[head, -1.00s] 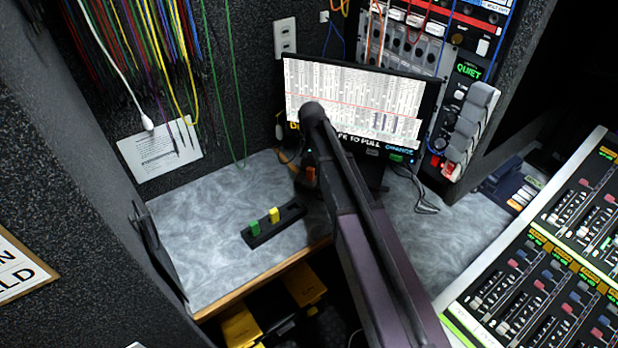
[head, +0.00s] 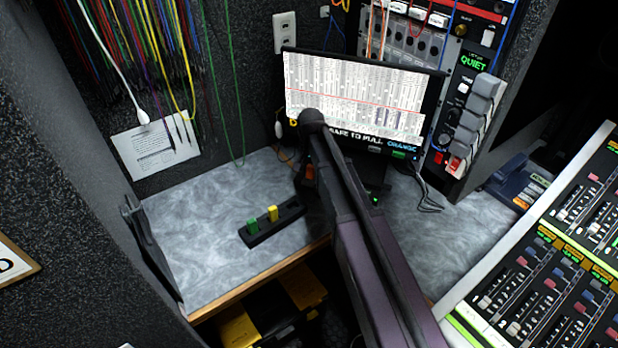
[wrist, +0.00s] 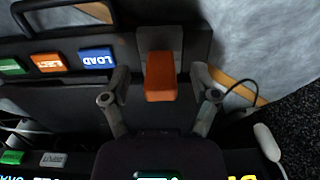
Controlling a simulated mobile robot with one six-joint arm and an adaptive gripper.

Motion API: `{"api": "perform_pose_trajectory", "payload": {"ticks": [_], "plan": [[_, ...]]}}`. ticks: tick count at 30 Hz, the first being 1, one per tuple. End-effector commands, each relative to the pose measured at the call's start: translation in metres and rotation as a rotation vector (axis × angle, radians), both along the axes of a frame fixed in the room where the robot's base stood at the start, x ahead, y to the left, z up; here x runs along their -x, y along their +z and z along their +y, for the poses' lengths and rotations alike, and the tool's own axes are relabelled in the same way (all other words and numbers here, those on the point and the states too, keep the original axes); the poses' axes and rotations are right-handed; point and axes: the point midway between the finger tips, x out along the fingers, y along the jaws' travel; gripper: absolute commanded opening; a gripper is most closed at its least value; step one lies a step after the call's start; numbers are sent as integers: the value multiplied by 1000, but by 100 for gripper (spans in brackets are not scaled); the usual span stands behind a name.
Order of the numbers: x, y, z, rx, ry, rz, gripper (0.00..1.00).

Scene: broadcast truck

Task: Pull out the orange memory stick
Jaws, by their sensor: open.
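The orange memory stick (wrist: 160,77) stands out from a dark unit in the wrist view, with a grey plate behind it. My gripper (wrist: 161,84) is open, with one finger on each side of the stick and a visible gap on both sides. In the head view a small orange patch (head: 309,172) shows beside my arm, below the monitor. My gripper is mostly hidden behind my arm there. The monitor (head: 355,95) carries text along its lower edge that reads "SAFE TO PULL ORANGE".
A black holder (head: 265,228) with a green stick (head: 253,225) and a yellow stick (head: 272,213) lies on the grey desk (head: 195,265). Lit green, orange and blue buttons (wrist: 95,58) sit left of the orange stick. A mixing console (head: 545,265) stands at right. Loose cables hang behind.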

Motion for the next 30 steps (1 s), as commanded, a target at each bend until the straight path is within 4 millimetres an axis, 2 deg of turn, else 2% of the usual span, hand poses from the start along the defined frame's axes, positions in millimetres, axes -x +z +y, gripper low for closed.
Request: {"api": "perform_pose_trajectory", "payload": {"ticks": [1,6,25,30], "plan": [[0,-7,0,0,0,0,77],[0,-12,0,0,0,0,77],[0,-11,0,0,0,0,77],[0,-11,0,0,0,0,27]]}}
